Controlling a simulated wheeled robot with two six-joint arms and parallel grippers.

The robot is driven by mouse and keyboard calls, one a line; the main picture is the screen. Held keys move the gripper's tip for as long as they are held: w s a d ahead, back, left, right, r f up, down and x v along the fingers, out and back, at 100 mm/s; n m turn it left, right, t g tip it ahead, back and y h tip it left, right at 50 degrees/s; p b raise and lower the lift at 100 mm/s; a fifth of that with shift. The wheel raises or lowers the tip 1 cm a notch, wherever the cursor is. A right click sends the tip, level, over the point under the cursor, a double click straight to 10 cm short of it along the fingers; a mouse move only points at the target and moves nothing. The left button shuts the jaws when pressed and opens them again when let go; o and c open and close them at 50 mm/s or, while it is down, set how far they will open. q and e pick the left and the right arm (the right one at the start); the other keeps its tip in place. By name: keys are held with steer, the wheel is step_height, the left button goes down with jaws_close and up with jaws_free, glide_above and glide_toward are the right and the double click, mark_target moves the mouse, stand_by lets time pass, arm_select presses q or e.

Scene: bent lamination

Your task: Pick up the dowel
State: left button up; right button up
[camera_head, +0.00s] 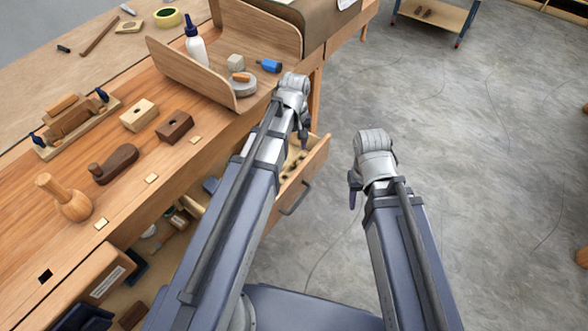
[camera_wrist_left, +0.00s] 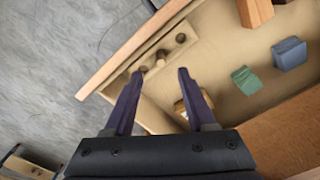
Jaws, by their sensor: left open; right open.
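An open drawer (camera_head: 318,160) shows beside my left arm, and its inside fills much of the left wrist view. A pale wooden strip with holes (camera_wrist_left: 165,50) lies along the drawer wall. Short round brown pieces, seen nearly end-on, sit in it; one (camera_wrist_left: 160,57) looks like the dowel, but I cannot be sure which piece it is. My left gripper (camera_wrist_left: 160,74) is open above the drawer, its two fingertips on either side of the strip's near end, with nothing between them. My right gripper (camera_head: 354,188) is open and empty over the floor, right of the drawer.
In the drawer are a green block (camera_wrist_left: 245,80), a blue block (camera_wrist_left: 289,53) and an orange-brown block (camera_wrist_left: 254,11). The bench holds a wooden tray (camera_head: 185,67) with a white bottle (camera_head: 195,48), and several wooden tools.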

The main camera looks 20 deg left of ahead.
mark_target(294, 159)
arm_select(q)
steer(key=shift+f, duration=0.4)
steer(key=f+b, duration=0.7)
steer(key=b, duration=0.1)
steer(key=shift+w+a+f, duration=0.15)
steer(key=shift+a+f, duration=0.05)
steer(key=shift+f, duration=0.2)
steer(key=shift+r, duration=0.1)
jaws_close()
stand_by(0.3)
